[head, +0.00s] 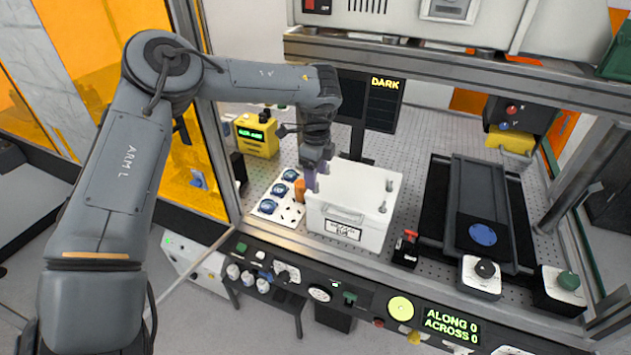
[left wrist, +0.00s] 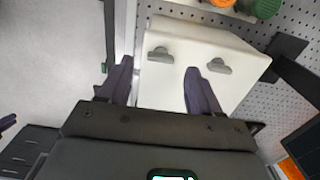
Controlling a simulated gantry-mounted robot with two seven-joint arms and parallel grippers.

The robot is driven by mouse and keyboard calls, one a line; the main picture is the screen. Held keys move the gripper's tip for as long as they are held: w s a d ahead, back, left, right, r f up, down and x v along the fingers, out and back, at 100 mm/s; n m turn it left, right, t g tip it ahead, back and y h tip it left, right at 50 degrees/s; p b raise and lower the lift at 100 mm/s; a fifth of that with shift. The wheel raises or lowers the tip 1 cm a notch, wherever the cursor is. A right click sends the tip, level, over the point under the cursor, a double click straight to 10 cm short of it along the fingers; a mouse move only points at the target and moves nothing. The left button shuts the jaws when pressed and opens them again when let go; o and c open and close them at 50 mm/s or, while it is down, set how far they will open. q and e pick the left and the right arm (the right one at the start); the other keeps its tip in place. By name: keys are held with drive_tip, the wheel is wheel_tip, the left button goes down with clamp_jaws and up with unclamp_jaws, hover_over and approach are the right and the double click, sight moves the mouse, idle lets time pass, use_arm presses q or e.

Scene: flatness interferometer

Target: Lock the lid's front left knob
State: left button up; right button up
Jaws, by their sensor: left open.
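A white box (head: 350,205) with a pale lid stands on the perforated bench, a handle and a printed label on its front. Small grey knobs show at the lid's right side (head: 389,186), (head: 383,209). My left gripper (head: 316,176) is at the lid's left edge, pointing down, and covers the front left knob's area. In the left wrist view the open purple fingers (left wrist: 158,68) reach over the white box. One grey knob (left wrist: 160,54) appears between and just beyond the fingertips; another (left wrist: 219,66) is beside the right finger. Contact cannot be told.
A white plate with blue round pieces (head: 268,207) and an orange object (head: 299,190) lie left of the box. A red-topped black device (head: 406,247) stands right of it, before a dark rail stage (head: 482,200). A metal beam crosses behind; a control panel runs in front.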

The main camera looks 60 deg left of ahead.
use_arm(q)
drive_tip(key=shift+f, duration=1.6)
drive_tip(key=shift+c, duration=0.2)
drive_tip(key=c, duration=1)
